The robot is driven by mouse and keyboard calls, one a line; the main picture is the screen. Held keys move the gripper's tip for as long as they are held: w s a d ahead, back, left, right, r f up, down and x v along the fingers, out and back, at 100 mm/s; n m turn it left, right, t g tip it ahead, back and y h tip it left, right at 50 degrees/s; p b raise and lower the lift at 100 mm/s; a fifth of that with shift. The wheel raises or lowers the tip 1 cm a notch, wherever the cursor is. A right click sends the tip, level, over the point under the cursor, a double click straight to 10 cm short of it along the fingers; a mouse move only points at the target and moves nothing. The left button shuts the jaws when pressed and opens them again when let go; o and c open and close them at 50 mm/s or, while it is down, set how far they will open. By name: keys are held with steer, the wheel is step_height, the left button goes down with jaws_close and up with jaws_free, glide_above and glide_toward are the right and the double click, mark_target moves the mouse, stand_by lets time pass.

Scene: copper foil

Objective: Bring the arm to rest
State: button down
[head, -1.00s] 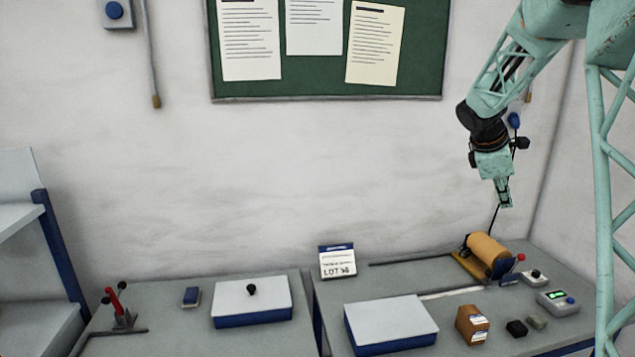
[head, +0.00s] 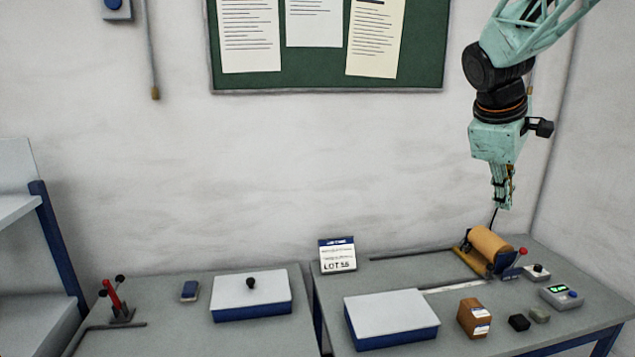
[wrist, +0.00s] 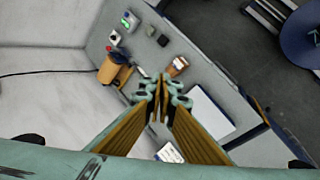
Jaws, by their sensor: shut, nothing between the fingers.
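My gripper (head: 502,203) hangs from my arm, pointing down, above the right table and in front of the wall. It is empty and its fingers are together. In the wrist view my gripper (wrist: 161,98) shows the same shut fingers, with the table below them. The copper foil roll (head: 491,250) sits on its stand on the right table, below the gripper and apart from it. The roll also shows in the wrist view (wrist: 109,70).
The right table holds a lidded box (head: 391,312), a brown carton (head: 473,318), a dark block (head: 519,322), a meter (head: 561,297) and a lot sign (head: 337,256). The left table holds a knobbed box (head: 251,292) and a red-handled tool (head: 115,300). The air around my gripper is clear.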

steer(key=s+a+f+m+y+b, duration=0.1)
steer(key=s+a+f+m+b, duration=0.1)
steer(key=s+a, duration=0.5)
steer(key=s+a+f+m+y+b, duration=0.2)
steer(key=s+a, duration=0.5)
steer(key=s, duration=1.3)
steer(key=s+a+f+m+y+b, duration=0.1)
steer(key=s+a+f+m, duration=0.3)
steer(key=s, duration=0.9)
steer(key=a+f+b, duration=0.1)
steer(key=a+f, duration=0.1)
steer(key=a, duration=0.1)
steer(key=shift+s+a+m+t+y, duration=0.25)
steer(key=shift+s+m+t+y, duration=0.05)
steer(key=shift+a, duration=0.1)
